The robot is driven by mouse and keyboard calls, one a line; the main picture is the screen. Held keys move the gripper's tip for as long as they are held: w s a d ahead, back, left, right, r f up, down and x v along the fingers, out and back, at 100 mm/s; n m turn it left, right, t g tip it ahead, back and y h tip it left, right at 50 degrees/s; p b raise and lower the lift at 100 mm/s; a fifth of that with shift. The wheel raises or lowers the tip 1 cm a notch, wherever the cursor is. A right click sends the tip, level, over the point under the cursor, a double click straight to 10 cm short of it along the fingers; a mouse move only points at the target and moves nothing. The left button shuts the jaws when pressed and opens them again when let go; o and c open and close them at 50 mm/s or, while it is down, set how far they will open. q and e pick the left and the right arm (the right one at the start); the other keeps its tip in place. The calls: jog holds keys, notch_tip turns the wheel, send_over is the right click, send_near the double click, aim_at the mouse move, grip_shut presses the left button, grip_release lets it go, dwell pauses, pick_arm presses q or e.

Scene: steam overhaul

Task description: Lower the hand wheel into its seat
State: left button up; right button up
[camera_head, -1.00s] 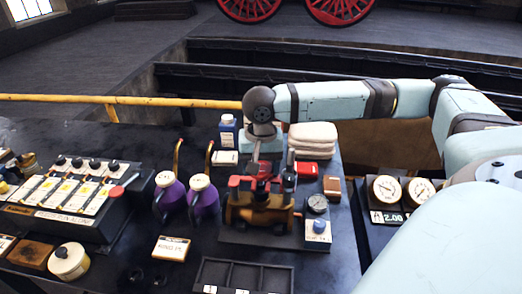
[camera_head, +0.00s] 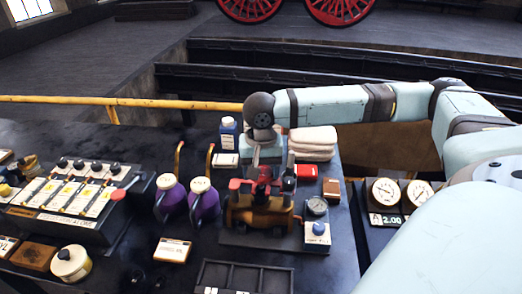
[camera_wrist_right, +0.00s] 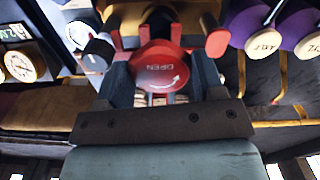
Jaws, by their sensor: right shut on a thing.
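My right gripper (camera_head: 263,176) is shut on the red hand wheel (camera_wrist_right: 160,68), which is marked OPEN with a curved arrow. In the right wrist view the two dark fingers grip the wheel from either side. In the head view the gripper points down over the brass valve body (camera_head: 258,214), which stands on a dark plate right of the table's middle. The fingers largely hide the wheel there. The seat is hidden under the wheel and gripper, so I cannot tell whether the wheel touches it. My left gripper is not in view.
Two purple jugs (camera_head: 203,203) stand left of the valve. A pressure gauge (camera_head: 317,206) and a blue-knobbed block (camera_head: 317,233) are close on its right. Folded white cloths (camera_head: 312,142) lie behind. An empty divided tray (camera_head: 245,277) lies in front.

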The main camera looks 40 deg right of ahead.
jog(key=shift+f, duration=0.15)
jog(key=shift+f+p, duration=0.35)
jog(key=shift+f, duration=0.1)
dwell(0.3)
jog(key=shift+f+p, duration=0.15)
jog(key=shift+p, duration=0.55)
jog(key=o, duration=1.2)
jog(key=shift+c, duration=0.2)
jog(key=shift+o, duration=0.8)
